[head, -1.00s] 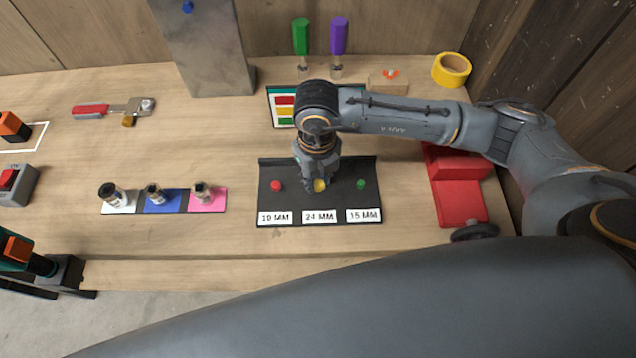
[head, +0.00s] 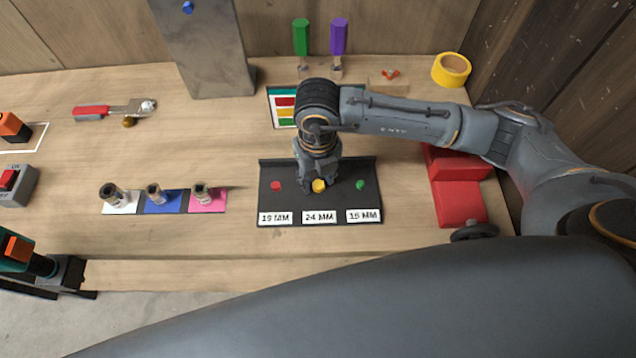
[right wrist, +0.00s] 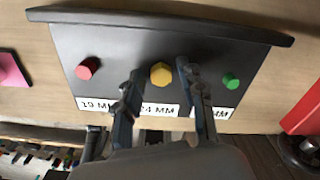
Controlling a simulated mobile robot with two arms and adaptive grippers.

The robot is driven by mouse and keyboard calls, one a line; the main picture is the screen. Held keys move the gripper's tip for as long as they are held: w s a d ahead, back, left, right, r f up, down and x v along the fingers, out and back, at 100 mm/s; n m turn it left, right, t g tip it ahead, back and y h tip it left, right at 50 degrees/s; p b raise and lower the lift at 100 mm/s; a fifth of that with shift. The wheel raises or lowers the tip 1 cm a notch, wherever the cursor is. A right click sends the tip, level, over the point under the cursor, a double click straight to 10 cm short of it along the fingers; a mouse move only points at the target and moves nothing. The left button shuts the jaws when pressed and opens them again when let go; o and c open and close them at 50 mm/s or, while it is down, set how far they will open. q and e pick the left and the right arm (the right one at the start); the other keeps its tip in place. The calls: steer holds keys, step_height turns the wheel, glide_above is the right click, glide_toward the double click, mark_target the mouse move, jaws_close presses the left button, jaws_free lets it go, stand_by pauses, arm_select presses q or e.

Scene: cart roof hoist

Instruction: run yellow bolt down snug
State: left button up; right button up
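The yellow bolt (head: 319,186) has a hex head and stands in the middle of the black plate (head: 268,204), above the 24 MM label (head: 319,217). My right gripper (head: 319,184) points down at it from above. In the right wrist view the yellow bolt (right wrist: 161,74) shows between the two fingers of the right gripper (right wrist: 159,70), with a gap on each side. The fingers are open and hold nothing. How far the bolt is threaded in cannot be told.
A red bolt (head: 276,185) and a green bolt (head: 360,184) flank the yellow one. Several sockets stand on white, blue and pink mats (head: 163,207) at left. A red block (head: 461,203) lies at right. Bare wood lies between sockets and plate.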

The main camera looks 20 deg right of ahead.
mark_target(318, 182)
step_height(318, 182, up, 7)
steer(key=p, duration=0.3)
steer(key=shift+f+p, duration=0.15)
steer(key=shift+p, duration=0.15)
